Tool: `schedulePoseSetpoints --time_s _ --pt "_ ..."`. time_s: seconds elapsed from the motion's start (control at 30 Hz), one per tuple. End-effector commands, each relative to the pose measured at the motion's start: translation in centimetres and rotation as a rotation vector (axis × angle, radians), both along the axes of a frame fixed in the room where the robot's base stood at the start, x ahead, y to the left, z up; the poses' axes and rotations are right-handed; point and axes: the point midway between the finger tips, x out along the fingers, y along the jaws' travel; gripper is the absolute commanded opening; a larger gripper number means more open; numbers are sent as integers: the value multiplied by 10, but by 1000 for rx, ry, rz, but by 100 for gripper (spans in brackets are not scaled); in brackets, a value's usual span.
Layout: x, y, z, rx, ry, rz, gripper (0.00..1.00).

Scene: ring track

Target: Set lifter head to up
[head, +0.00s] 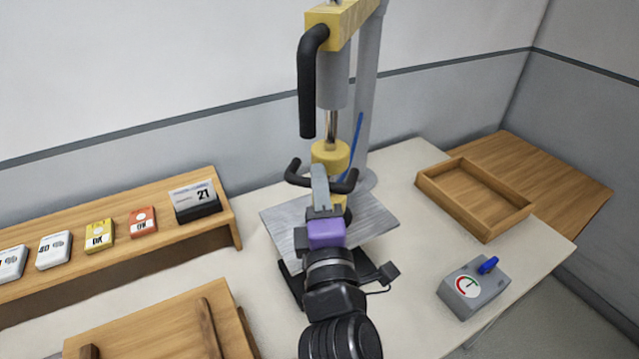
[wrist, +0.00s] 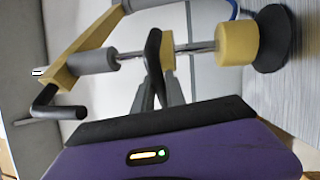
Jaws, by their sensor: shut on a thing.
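The lifter stands at the back of the table, with a yellow top beam (head: 342,18), a grey cylinder and a steel rod. Its yellow head (head: 330,155) sits on the rod below the grey cylinder, with curved black handles (head: 294,174) at its sides. In the wrist view, turned sideways, the head (wrist: 168,66) shows partway along the rod, above a yellow cylinder (wrist: 237,43) on a black disc. My gripper (head: 320,174) is shut on the black handle, which also shows between the fingers in the wrist view (wrist: 153,50). The fingers partly hide the head.
A grey plate (head: 375,222) lies under my gripper. A grey box with a dial and blue lever (head: 474,288) and an empty wooden tray (head: 478,198) stand right. A wooden shelf (head: 110,252) with cards and a calendar is left; a wooden board (head: 160,325) is front left.

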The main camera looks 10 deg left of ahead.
Motion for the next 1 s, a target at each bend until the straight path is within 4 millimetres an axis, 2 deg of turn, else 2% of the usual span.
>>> schedulePoseSetpoints --time_s 0.17,0.2,0.3,0.67,0.77,1.0 --pt "0 0 -1 1 0 1 0" --pt "0 0 -1 1 0 1 20" --pt "0 0 -1 1 1 1 38" --pt "-3 0 -3 1 2 0 38" --pt "-13 -2 -7 0 3 1 38" --pt "-51 -10 -14 1 3 1 38"
